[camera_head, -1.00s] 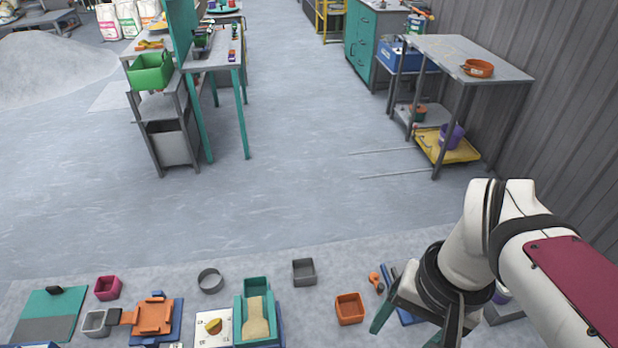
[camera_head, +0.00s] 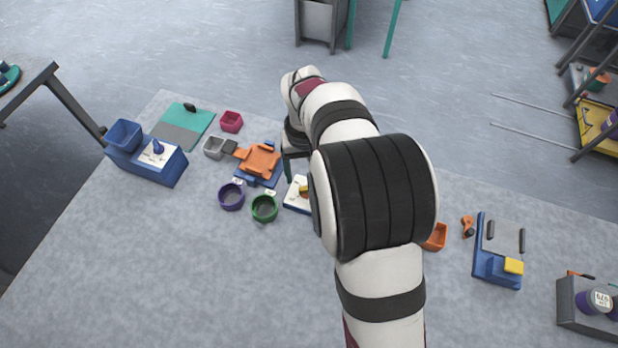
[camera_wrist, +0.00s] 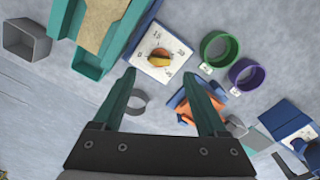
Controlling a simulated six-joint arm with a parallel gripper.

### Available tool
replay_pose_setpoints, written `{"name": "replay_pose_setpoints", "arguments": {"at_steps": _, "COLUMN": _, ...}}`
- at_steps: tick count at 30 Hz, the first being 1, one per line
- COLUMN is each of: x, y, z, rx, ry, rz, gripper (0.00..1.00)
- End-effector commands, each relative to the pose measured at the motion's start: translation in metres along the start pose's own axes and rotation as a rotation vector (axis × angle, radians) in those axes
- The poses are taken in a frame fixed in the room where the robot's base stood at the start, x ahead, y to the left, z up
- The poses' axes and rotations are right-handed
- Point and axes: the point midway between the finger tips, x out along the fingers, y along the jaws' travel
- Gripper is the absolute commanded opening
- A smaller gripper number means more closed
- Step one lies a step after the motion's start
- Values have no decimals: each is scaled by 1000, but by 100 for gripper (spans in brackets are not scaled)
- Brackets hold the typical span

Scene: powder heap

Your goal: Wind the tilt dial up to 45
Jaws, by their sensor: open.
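The tilt dial is a yellow-orange knob (camera_wrist: 159,57) on a white plate (camera_wrist: 150,68) with printed numbers, in the wrist view. I cannot tell its exact setting. In the head view the dial plate (camera_head: 293,203) is partly hidden by my arm. The plate adjoins a teal trough (camera_wrist: 85,58) holding tan powder; my arm hides the trough in the head view. My gripper (camera_wrist: 158,77) is open and empty, its fingertips apart below the knob in the wrist picture, not touching it. In the head view one teal finger (camera_head: 287,167) shows near the orange fixture.
A green ring (camera_head: 264,208) and a purple ring (camera_head: 231,196) lie near the dial. An orange fixture (camera_head: 260,160), a grey ring (camera_wrist: 136,104) and a grey box (camera_wrist: 24,40) are close by. A blue stand (camera_head: 150,169) is at left. The near tabletop is bare.

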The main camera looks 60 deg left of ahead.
Motion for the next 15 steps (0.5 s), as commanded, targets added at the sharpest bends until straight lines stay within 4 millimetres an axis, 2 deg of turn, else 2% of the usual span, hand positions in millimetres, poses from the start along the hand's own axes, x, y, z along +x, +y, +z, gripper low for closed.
{"name": "replay_pose_setpoints", "arguments": {"at_steps": 3, "x": 27, "y": 0, "z": 0, "rx": 0, "ry": -2, "rz": 0, "gripper": 75}}
{"name": "replay_pose_setpoints", "arguments": {"at_steps": 6, "x": 42, "y": 0, "z": 0, "rx": 1, "ry": -2, "rz": 0, "gripper": 75}}
{"name": "replay_pose_setpoints", "arguments": {"at_steps": 10, "x": 52, "y": 0, "z": 0, "rx": 1, "ry": 0, "rz": 0, "gripper": 75}}
{"name": "replay_pose_setpoints", "arguments": {"at_steps": 15, "x": 55, "y": 0, "z": 0, "rx": 1, "ry": 1, "rz": 0, "gripper": 75}}
